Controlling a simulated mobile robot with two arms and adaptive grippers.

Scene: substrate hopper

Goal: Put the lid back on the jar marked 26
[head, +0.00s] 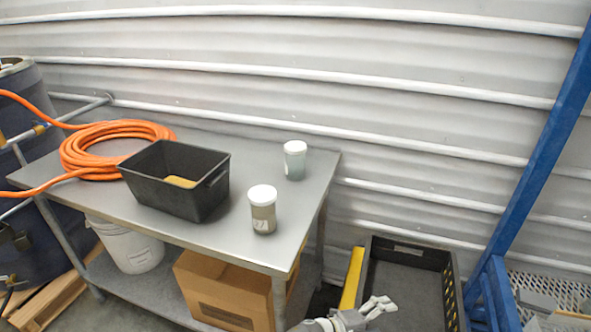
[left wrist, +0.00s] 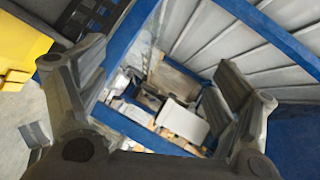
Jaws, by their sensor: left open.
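A jar with brownish-grey contents (head: 263,215) stands upright near the table's front right edge, with a white lid (head: 262,194) on top. Its label carries a dark marking too small to read surely. A second jar, pale grey-green (head: 295,166), stands behind it, also with a white top (head: 295,147); no number is legible on it. My left gripper (head: 380,306) is low at the bottom, right of the table and apart from both jars. In the left wrist view, its fingers (left wrist: 165,105) are spread wide with nothing between them. My right gripper is not in view.
The steel table (head: 240,245) also holds a black bin (head: 200,200) with a yellowish item inside and an orange hose coil (head: 75,155). A black crate (head: 410,255) stands right of the table, near a blue frame (head: 530,160). Bare tabletop surrounds the jars.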

